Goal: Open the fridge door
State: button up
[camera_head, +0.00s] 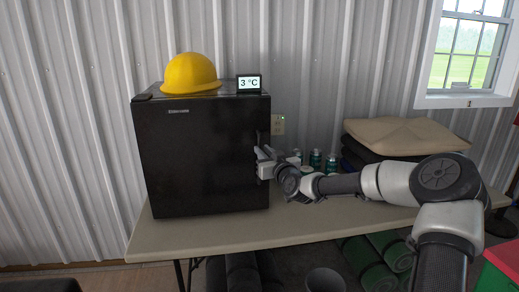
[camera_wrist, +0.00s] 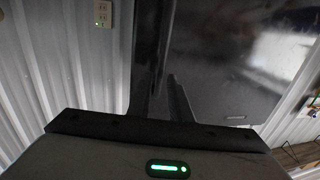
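The small black fridge (camera_head: 205,155) stands on a table, its door facing forward and looking closed. My gripper (camera_head: 262,162) is at the right edge of the door, about halfway up, where a dark handle strip (camera_head: 261,138) runs. In the wrist view, the glossy door front (camera_wrist: 225,60) fills the right side and the dark fridge edge is left of it. The dark fingers of my gripper (camera_wrist: 168,98) reach up to that edge with a narrow gap between them. Dark parts overlap there, so I cannot tell whether the fingers are closed on the handle.
A yellow hard hat (camera_head: 190,73) and a temperature display (camera_head: 249,83) reading 3 °C sit on the fridge. Cans (camera_head: 316,158) and stacked sacks (camera_head: 400,136) stand to its right on the table (camera_head: 205,233). The tabletop before the door is clear.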

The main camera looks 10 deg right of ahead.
jog(key=shift+w+a, duration=0.2)
jog(key=shift+w, duration=0.85)
jog(key=shift+w+a, duration=0.2)
jog(key=shift+w, duration=0.8)
grip_shut()
